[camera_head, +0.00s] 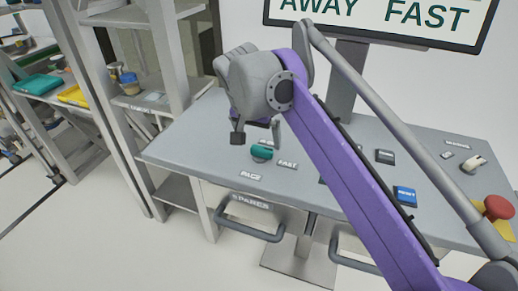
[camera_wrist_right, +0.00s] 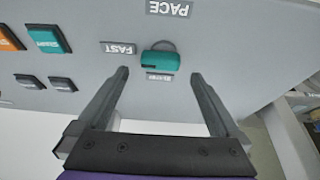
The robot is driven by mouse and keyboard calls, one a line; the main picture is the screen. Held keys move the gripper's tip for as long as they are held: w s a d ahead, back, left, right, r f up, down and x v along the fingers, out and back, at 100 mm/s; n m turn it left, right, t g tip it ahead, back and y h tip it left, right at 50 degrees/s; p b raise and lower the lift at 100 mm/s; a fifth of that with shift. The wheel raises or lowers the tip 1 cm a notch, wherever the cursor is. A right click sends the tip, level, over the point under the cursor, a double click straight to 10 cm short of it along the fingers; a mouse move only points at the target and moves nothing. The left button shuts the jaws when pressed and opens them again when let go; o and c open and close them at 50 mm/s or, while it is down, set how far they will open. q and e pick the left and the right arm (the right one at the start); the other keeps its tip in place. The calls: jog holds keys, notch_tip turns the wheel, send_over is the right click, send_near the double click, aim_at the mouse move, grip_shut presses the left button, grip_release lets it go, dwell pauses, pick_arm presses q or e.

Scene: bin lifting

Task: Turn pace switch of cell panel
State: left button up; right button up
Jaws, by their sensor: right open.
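The pace switch is a teal knob (camera_head: 262,152) on the grey cell panel (camera_head: 190,138), near its left end. Labels PACE (camera_head: 250,175) and FAST (camera_head: 287,165) lie beside it. In the right wrist view the knob (camera_wrist_right: 162,61) shows its bar lying across the picture, with another label, too blurred to read surely, at its lower edge. My right gripper (camera_head: 256,133) is open above the knob. In the wrist view its two fingers (camera_wrist_right: 160,76) stand on either side of the knob, apart from it. My left gripper is out of view.
A screen (camera_head: 375,18) reading "AWAY FAST" stands behind the panel. Blue (camera_head: 405,195) and dark buttons and a red mushroom button (camera_head: 498,207) sit further right. Drawers with handles (camera_head: 250,230) hang below. Shelves (camera_head: 145,95) stand at left.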

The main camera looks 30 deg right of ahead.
aim_at(262, 149)
jog(key=x, duration=0.5)
jog(key=shift+b, duration=0.35)
jog(key=c, duration=1.2)
jog(key=shift+c, duration=0.2)
